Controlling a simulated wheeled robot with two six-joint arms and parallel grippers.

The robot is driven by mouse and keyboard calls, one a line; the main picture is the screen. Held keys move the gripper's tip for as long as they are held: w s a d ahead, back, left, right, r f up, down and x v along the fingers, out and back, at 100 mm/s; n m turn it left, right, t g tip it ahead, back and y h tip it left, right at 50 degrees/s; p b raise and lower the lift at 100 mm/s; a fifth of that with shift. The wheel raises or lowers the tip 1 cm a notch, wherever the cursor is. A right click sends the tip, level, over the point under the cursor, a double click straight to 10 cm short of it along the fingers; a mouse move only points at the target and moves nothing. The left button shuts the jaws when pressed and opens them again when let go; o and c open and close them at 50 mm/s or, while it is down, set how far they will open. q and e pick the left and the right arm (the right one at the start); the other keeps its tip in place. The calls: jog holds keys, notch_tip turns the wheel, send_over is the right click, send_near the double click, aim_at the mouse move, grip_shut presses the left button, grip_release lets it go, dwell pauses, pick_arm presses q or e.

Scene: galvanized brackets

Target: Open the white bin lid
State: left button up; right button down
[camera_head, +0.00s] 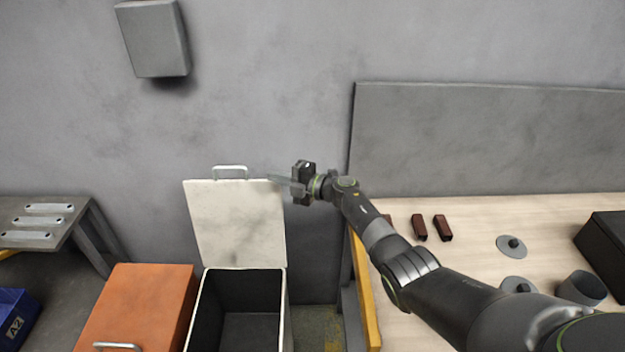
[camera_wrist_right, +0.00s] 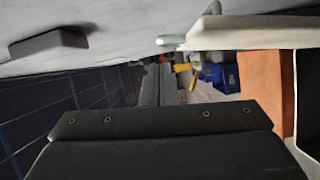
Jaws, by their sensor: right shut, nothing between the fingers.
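The white bin (camera_head: 285,315) stands open in the head view, with a dark, empty-looking inside. Its white lid (camera_head: 237,225) is raised upright at the back, near the wall. A metal handle (camera_head: 230,171) is on the lid's top edge. My right gripper (camera_head: 280,182) is shut and empty beside the lid's upper right corner; whether it touches the lid I cannot tell. In the right wrist view the lid's edge (camera_wrist_right: 255,35) and its handle (camera_wrist_right: 172,40) show beyond the dark gripper body. My left gripper is not in view.
An orange bin (camera_head: 140,305) with a shut lid stands left of the white bin. A metal bench (camera_head: 35,220) and a blue bin (camera_head: 15,315) are at left.

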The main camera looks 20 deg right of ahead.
jog(key=s+d+r+m+t+h, duration=0.2)
jog(key=s+d+m+t+h, duration=0.6)
jog(key=s+d, duration=0.4)
jog(key=s+d+f+m+g+h, duration=0.3)
jog(key=s+d+f+m+h, duration=0.15)
jog(key=s+m, duration=0.25)
jog(key=s+d+f+m+g+h, duration=0.3)
jog(key=s+d+m+h, duration=0.3)
jog(key=s+m, duration=0.2)
jog(key=s+a+f+m+g+y, duration=0.1)
jog(key=s+a+f+g, duration=0.15)
jog(key=s, duration=0.55)
jog(key=s+a+f+m+g+y, duration=0.15)
jog(key=s+g, duration=0.25)
jog(key=s, duration=0.5)
jog(key=s+a+f+m+g+y, duration=0.1)
jog(key=s+a+g, duration=0.25)
jog(key=s, duration=0.45)
notch_tip(320, 180, down, 24)
jog(key=d+g, duration=0.1)
jog(key=d, duration=0.1)
jog(key=s+a+f+g+y, duration=0.1)
jog(key=s+f, duration=1.4)
jog(key=f, duration=0.1)
jog(key=shift+s+a+f+g, duration=0.2)
jog(key=shift+f+g, duration=0.1)
